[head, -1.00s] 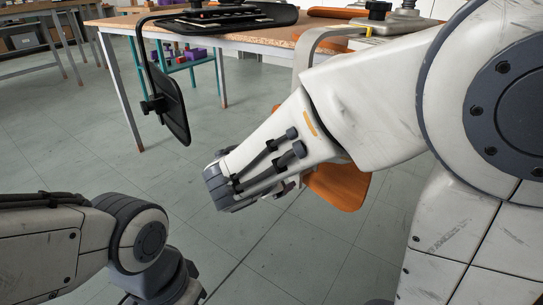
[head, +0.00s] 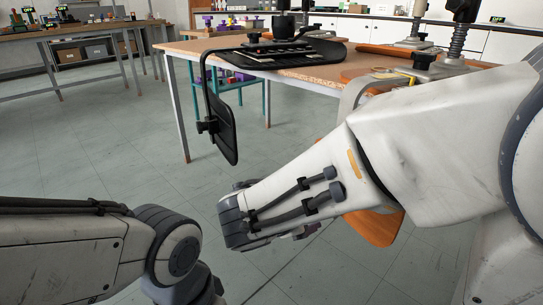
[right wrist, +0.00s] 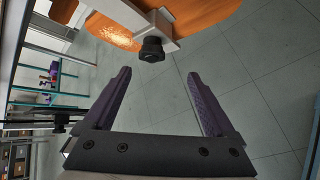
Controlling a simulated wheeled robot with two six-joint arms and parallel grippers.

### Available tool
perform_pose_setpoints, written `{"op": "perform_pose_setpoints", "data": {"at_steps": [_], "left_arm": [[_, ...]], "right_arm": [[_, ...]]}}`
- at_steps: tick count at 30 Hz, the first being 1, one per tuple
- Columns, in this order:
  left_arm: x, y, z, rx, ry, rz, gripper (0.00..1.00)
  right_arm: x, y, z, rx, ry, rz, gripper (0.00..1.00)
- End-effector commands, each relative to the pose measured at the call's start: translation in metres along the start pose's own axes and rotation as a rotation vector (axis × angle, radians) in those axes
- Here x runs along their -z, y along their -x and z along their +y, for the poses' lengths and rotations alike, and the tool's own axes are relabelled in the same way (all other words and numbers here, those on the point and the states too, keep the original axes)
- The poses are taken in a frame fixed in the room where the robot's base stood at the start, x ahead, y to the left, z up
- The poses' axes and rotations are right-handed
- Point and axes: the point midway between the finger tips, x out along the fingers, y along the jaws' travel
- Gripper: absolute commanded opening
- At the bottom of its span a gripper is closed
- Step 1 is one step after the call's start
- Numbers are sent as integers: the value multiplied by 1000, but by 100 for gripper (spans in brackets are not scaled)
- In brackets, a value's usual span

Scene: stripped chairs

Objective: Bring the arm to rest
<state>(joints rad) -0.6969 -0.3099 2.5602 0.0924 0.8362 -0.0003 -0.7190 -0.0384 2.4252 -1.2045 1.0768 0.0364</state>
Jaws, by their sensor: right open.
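My right arm reaches in from the right in the head view, with its wrist in front of and below the worktable's edge. My right gripper (right wrist: 158,76) shows in the right wrist view with its two purple fingers wide apart and nothing between them, only floor behind. In the head view its fingers are mostly hidden behind the wrist. My left arm crosses the lower left of the head view; its gripper is out of the picture.
A worktable (head: 290,78) holds a black chair frame (head: 275,52) whose panel hangs over the edge. An orange chair part (head: 375,227) hangs below my right forearm; orange surface and a black knob (right wrist: 152,49) lie just beyond the right fingers. Floor at left is clear.

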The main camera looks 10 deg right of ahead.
Motion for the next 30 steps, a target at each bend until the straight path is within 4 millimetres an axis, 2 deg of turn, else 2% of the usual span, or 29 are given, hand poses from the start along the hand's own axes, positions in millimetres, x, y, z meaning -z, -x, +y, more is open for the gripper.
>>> {"op": "perform_pose_setpoints", "data": {"at_steps": [2, 6, 10, 15, 20, 21, 26, 30], "left_arm": [[1, 18, 1, 0, 0, 0, 0], [3, 50, 4, 0, 0, 0, 0], [4, 76, 6, 0, 0, 0, 0], [6, 102, 7, 0, 0, 0, 0], [7, 127, 9, 0, 0, 0, 0], [7, 141, 10, 0, 0, 0, 0], [10, 183, 13, 0, 0, 0, 0], [12, 227, 16, 0, 0, 0, 0]], "right_arm": [[-10, 13, -9, 86, -59, 21, 90], [-20, 49, -44, 337, -236, 87, 90], [-17, 94, -74, 584, -424, 161, 90], [-6, 152, -90, 842, -640, 244, 90], [1, 203, -85, 1038, -817, 310, 90], [-6, 209, -75, 1029, -806, 304, 90], [-28, 232, -48, 1026, -803, 303, 90], [-50, 256, -18, 1025, -802, 302, 90]]}}
